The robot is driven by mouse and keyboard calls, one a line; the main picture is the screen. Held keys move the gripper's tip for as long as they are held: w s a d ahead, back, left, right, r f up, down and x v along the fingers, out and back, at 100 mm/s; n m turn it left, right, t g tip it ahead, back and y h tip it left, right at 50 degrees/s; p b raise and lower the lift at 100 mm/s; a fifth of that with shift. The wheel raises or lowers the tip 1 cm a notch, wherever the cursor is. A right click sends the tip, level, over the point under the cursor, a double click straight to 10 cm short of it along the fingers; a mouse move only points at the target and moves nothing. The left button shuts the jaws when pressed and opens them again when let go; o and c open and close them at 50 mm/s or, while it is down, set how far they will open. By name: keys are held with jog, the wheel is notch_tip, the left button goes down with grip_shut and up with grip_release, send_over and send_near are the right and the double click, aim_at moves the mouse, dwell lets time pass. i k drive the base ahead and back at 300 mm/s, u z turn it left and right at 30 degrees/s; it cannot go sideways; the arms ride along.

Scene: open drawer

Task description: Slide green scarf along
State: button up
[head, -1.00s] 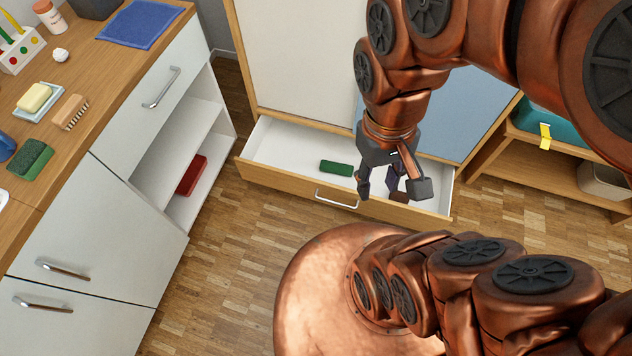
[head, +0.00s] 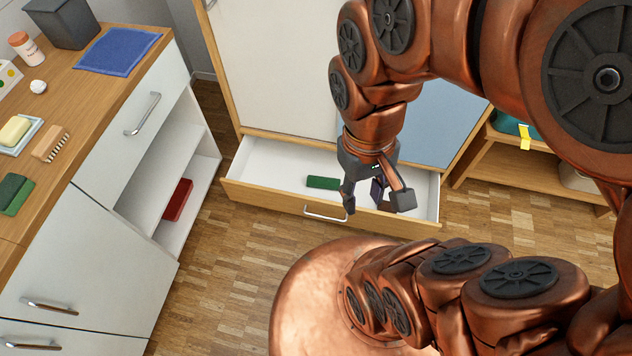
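A small dark green folded item (head: 323,183), which may be the green scarf, lies flat in the open drawer (head: 265,165), left of the middle. My gripper (head: 376,202) hangs over the right half of the drawer, pointing down, with its fingers spread apart.
The drawer's front has a silver handle (head: 325,214). A wooden counter (head: 100,100) with white cabinets stands at left, holding a blue cloth (head: 118,50) and a brush (head: 50,144). A red item (head: 178,199) lies on a low shelf. A wooden bench (head: 500,165) stands at right.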

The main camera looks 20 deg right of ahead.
aim_at(329, 183)
jog(key=u, duration=0.35)
jog(key=k, duration=0.45)
jog(key=u, duration=1)
jog(key=i, duration=1.25)
jog(key=z, duration=1.3)
jog(key=i, duration=0.6)
jog(key=z, duration=0.65)
